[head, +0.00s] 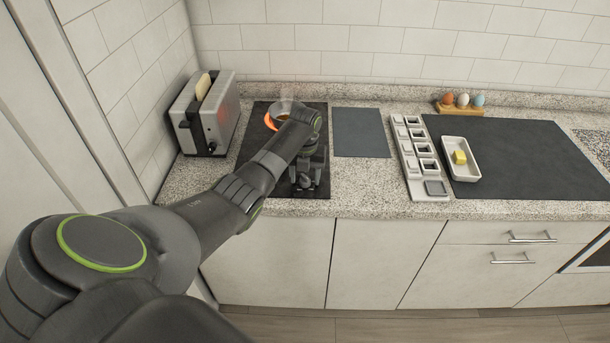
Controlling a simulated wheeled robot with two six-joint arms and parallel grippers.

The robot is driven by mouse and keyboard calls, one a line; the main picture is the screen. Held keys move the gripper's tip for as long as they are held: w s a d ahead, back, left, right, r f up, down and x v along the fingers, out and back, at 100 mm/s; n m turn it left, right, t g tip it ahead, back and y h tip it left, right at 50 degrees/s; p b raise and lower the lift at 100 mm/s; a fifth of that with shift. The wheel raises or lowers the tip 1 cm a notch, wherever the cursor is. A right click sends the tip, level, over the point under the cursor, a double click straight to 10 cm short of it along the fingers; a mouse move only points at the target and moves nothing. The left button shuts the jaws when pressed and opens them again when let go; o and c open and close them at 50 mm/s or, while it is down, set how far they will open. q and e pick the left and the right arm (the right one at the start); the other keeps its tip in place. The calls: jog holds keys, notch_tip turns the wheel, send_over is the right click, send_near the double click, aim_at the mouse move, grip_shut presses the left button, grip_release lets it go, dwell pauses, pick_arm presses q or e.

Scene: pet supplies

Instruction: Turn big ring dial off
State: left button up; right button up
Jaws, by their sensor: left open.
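A black cooktop (312,192) lies on the counter just right of the toaster. A burner ring (269,121) glows orange toward its back, partly covered by my left arm. A small clear or metallic pan (284,107) appears to stand at that ring, mostly hidden. My left gripper (306,184) points down over the front right part of the cooktop, its fingers open. A small dark-grey knob-like shape shows at the fingertips; I cannot tell whether it is the big ring dial or whether the fingers touch it. My right gripper is not in view.
A toaster (217,130) with bread stands left of the cooktop. A grey mat (360,133) lies to its right. Farther right are a white compartment tray (430,190), a butter dish (461,173) and an egg holder (459,109). The counter's front edge is close.

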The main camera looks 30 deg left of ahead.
pick_arm(q)
jog(key=c, duration=1)
